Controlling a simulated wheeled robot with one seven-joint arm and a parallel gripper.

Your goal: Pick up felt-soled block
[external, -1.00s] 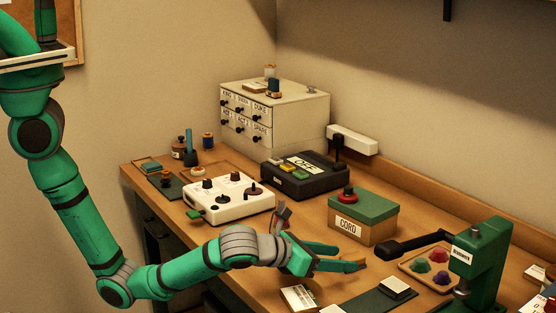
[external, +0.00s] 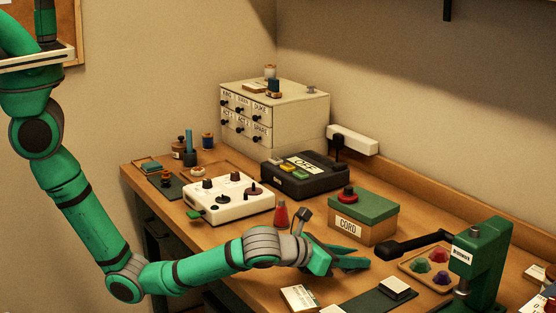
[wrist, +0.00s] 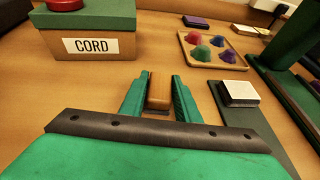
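A tan-brown block (wrist: 159,90) stands on the table between the two green fingers of my gripper (wrist: 159,88) in the wrist view. It looks like the felt-soled block, but its underside is hidden. The fingers are apart, one on each side of the block, and do not appear to be closed on it. In the external view, my gripper (external: 345,257) is low over the table in front of the CORD box, and its fingers mostly hide the block.
The CORD box (external: 362,218) with a green lid stands just behind my gripper. A white block (external: 397,286) lies on a dark mat to the right. A tray (wrist: 216,70) of coloured lumps and a green press (external: 482,262) are farther right. A red cone (external: 281,214) stands behind my wrist.

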